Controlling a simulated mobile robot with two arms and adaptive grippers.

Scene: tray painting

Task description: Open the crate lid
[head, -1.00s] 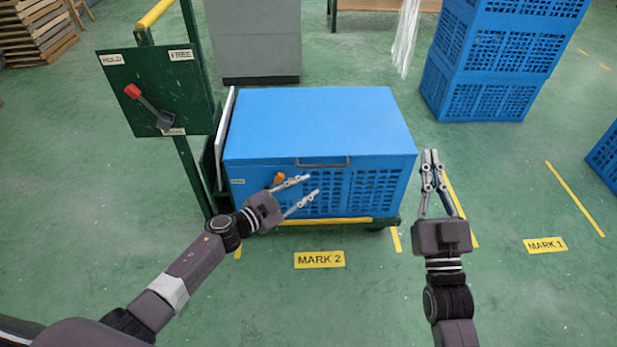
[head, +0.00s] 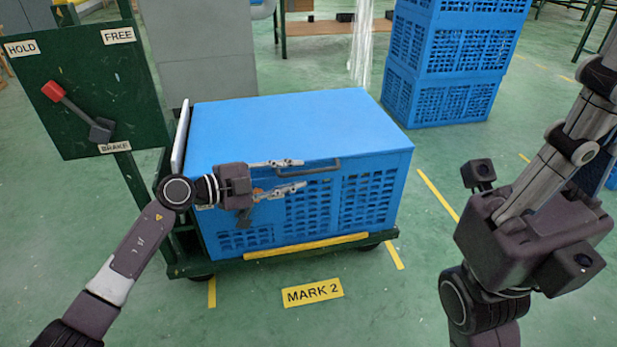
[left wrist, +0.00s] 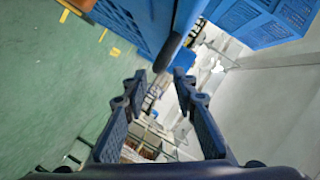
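The blue crate (head: 365,205) stands on a green cart, and its blue lid (head: 285,115) lies flat and closed on top. A grey bar handle (head: 326,166) is at the lid's front edge. In the left wrist view the dark handle (left wrist: 168,52) shows just ahead, between the finger lines. My left gripper (head: 300,174) is open at the crate's front, its fingertips by the handle; I cannot tell if they touch it. An orange latch (head: 257,191) is mostly hidden by this gripper. My right gripper (head: 590,110) is raised near the camera at right, its tips unclear.
The cart's green panel (head: 75,110) with a red-tipped lever (head: 75,110) stands at left. Stacked blue crates (head: 440,90) are behind right. A grey cabinet (head: 205,75) is behind the cart. The floor around the yellow MARK 2 label (head: 312,292) is clear.

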